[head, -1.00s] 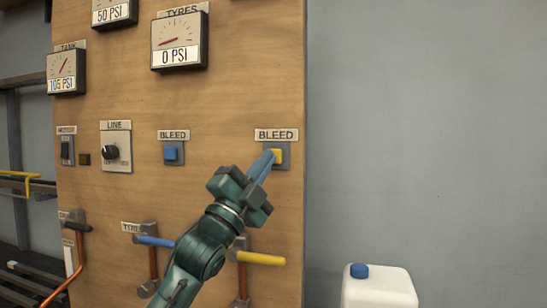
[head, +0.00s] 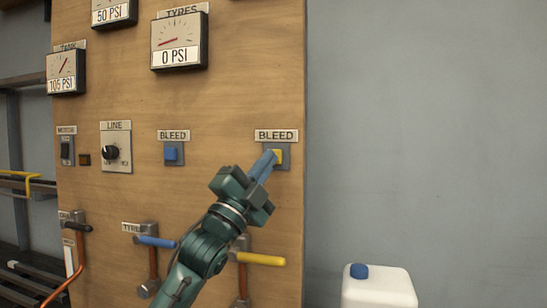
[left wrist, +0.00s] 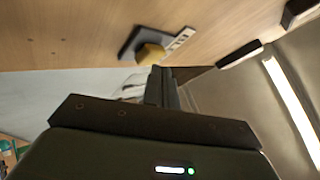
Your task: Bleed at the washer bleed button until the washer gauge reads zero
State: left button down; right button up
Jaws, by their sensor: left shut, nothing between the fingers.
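The yellow bleed button (head: 279,157) sits on a grey plate under a "BLEED" label at the right of the wooden panel. It also shows in the left wrist view (left wrist: 151,53). My left gripper (head: 268,160) is shut and empty, its blue fingertips at the button's left side and partly covering it. In the left wrist view the fingertips (left wrist: 166,72) are close beside the button; I cannot tell whether they touch it. No gauge labelled washer shows. My right gripper is not in view.
A blue bleed button (head: 171,153) is further left. The tyres gauge (head: 179,42) reads 0 PSI, the tank gauge (head: 66,72) 105 PSI, and a cut-off gauge (head: 113,12) 50 PSI. A yellow-handled valve (head: 262,259) is below. A white jug (head: 378,288) stands right of the panel.

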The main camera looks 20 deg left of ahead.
pick_arm(q)
jog(key=shift+w, duration=0.35)
dwell(0.4)
jog(key=shift+w, duration=0.15)
dwell(0.8)
dwell(1.0)
dwell(0.9)
dwell(0.3)
jog(key=shift+s, duration=0.9)
jog(key=shift+s, duration=0.1)
